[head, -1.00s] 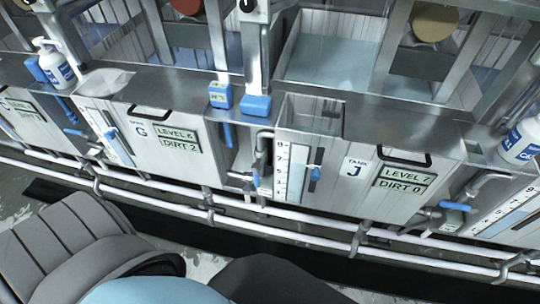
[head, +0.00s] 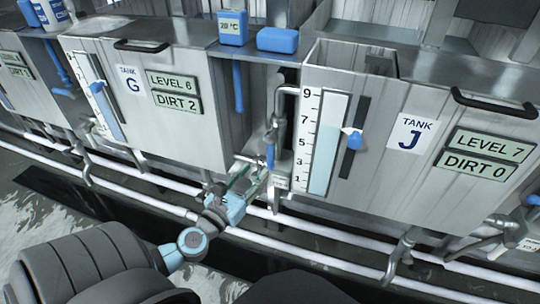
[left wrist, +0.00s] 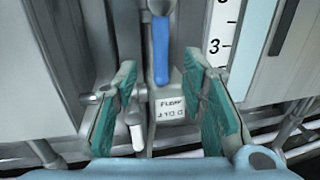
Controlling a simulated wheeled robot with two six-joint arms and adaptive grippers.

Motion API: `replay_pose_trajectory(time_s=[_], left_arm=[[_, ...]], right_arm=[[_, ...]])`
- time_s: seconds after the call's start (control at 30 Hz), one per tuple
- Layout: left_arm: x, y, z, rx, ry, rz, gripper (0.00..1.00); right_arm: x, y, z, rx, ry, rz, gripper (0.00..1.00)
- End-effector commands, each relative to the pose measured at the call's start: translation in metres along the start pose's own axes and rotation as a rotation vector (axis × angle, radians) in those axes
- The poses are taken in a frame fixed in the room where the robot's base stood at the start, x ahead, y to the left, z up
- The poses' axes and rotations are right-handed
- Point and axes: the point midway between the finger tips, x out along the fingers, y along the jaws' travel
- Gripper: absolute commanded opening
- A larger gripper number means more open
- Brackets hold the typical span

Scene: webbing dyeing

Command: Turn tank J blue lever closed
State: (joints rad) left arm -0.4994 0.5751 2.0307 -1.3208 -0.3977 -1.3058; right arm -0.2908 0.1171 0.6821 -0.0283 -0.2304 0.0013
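Tank J (head: 400,185) is a pale metal tank at right of centre in the head view, with a "TANK J" label. A blue lever (head: 270,156) hangs upright on the pipe at its left side. The lever shows larger in the left wrist view (left wrist: 160,52), pointing down from a grey fitting. My left gripper (head: 249,173) is open and empty, just left of and below the lever in the head view. In the left wrist view its teal fingers (left wrist: 160,75) stand either side of the lever's lower end, apart from it. My right gripper is out of view.
A level gauge (head: 322,150) with a blue slider (head: 355,140) is on tank J's front. Tank G (head: 150,75) stands to the left, with a longer blue handle (head: 238,86) between the tanks. White pipes (head: 310,240) run along the front. A small white sign is below the lever.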

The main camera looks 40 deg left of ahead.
Motion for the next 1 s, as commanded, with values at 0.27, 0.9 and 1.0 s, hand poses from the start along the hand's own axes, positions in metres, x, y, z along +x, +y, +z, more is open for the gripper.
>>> replay_pose_trajectory(time_s=[0.27,0.9,1.0], left_arm=[[0.073,0.000,0.002,-0.005,-0.001,0.002,0.38],[0.092,0.000,0.000,-0.005,0.002,-0.001,0.06],[0.092,0.000,0.000,-0.005,0.002,-0.001,0.00]], right_arm=[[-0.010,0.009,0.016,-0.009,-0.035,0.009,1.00],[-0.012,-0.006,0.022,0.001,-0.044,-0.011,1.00],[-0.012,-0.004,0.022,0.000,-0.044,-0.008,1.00]])
